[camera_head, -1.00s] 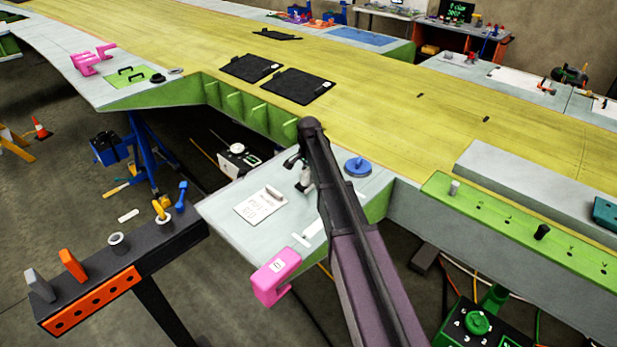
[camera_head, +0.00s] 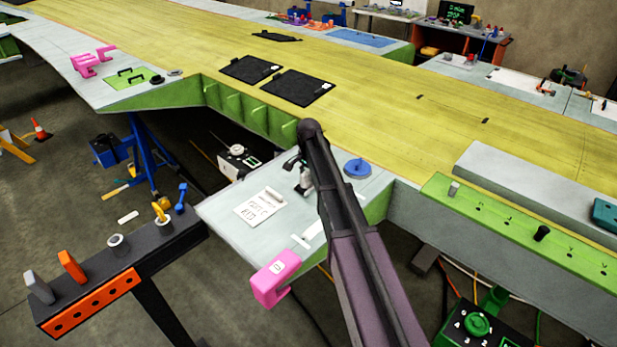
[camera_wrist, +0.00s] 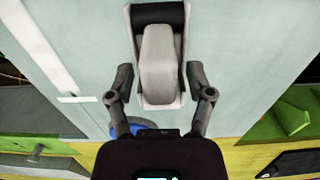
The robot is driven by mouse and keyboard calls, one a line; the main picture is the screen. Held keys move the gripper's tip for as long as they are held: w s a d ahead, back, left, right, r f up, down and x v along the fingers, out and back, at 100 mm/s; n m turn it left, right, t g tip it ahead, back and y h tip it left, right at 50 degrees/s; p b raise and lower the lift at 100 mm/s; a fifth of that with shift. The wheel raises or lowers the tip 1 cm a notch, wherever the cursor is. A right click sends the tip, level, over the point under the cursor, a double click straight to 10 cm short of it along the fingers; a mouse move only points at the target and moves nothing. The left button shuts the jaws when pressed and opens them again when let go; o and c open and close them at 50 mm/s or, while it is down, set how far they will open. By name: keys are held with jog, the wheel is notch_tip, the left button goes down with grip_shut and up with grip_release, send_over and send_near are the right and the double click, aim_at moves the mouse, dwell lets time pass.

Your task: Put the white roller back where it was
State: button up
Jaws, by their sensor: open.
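In the wrist view my gripper (camera_wrist: 160,98) is open, with its two dark fingers apart on either side of a pale grey-white rounded piece (camera_wrist: 158,65). That piece sits in a white frame with a black end. I cannot tell for sure whether it is the white roller, or whether the fingers touch it. In the head view my gripper (camera_head: 303,175) is beside my arm, over the pale ledge (camera_head: 225,215), partly hidden. A white card with writing (camera_head: 255,212) lies to its left, with a small white bar-shaped piece (camera_head: 273,194) at its upper edge.
A blue disc (camera_head: 357,168) lies right of my gripper. A white strip (camera_head: 310,236) and a pink clamp (camera_head: 277,278) are at the ledge's near side. A black rack (camera_head: 130,250) with tools stands at the left. The yellow wing skin (camera_head: 390,110) lies beyond.

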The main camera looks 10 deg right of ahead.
jog(key=shift+r+p, duration=5.95)
jog(key=shift+r, duration=0.1)
jog(key=shift+s, duration=0.1)
jog(key=s+n, duration=1)
jog(key=s, duration=1.9)
jog(key=shift+n, duration=0.4)
jog(key=shift+f, duration=0.1)
